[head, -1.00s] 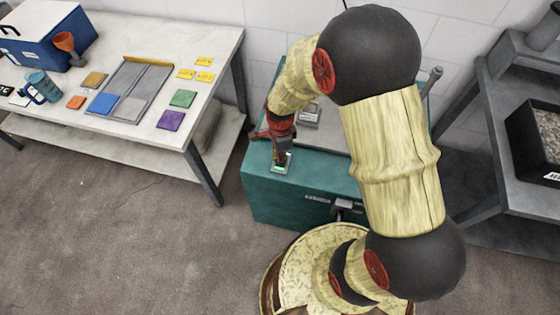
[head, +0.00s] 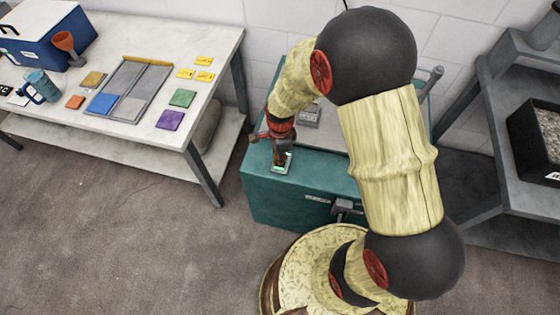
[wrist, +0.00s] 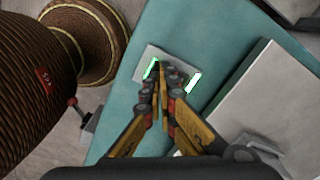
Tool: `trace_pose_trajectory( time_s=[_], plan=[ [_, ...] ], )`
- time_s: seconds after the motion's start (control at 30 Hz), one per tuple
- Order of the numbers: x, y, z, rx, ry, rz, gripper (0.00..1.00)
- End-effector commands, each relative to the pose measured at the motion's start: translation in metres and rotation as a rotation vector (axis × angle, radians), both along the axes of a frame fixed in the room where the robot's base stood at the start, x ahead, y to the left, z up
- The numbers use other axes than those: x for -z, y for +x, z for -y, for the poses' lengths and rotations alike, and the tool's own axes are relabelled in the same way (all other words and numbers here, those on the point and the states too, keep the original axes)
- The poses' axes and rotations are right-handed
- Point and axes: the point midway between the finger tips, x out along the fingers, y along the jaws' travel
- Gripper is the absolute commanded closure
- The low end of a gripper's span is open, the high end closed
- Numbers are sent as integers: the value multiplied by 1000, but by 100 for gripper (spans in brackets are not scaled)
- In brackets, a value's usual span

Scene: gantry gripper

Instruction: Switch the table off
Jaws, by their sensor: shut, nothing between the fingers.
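The teal table (head: 285,205) is a box-like unit with a pale grey top, standing behind my base. A small light grey switch plate (wrist: 149,59) lies on its teal left part. My gripper (head: 281,157) points down at the plate, shut and empty. In the wrist view its fingertips (wrist: 160,72) lie between the two strips. They hide the plate's middle; I cannot tell whether they touch it.
A small grey fixture (head: 309,115) sits on the table top behind my gripper. A lever (head: 345,207) juts from the front face. A white workbench (head: 215,65) with coloured tiles stands left, and a grey shelf (head: 490,130) right. The floor at left front is clear.

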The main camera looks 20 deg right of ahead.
Motion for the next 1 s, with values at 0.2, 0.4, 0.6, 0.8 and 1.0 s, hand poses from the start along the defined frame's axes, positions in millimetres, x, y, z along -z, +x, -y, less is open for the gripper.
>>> trace_pose_trajectory(
  time_s=[0.2, 0.4, 0.6, 0.8, 1.0],
  plan=[
    [3, 0, 0, 0, 0, 0, 100],
    [6, 0, 0, 0, 0, 0, 100],
    [2, 0, 0, 0, 0, 0, 100],
    [-12, 0, 0, 0, 0, 0, 100],
    [-27, 0, 0, 0, 0, 0, 100]
  ],
)
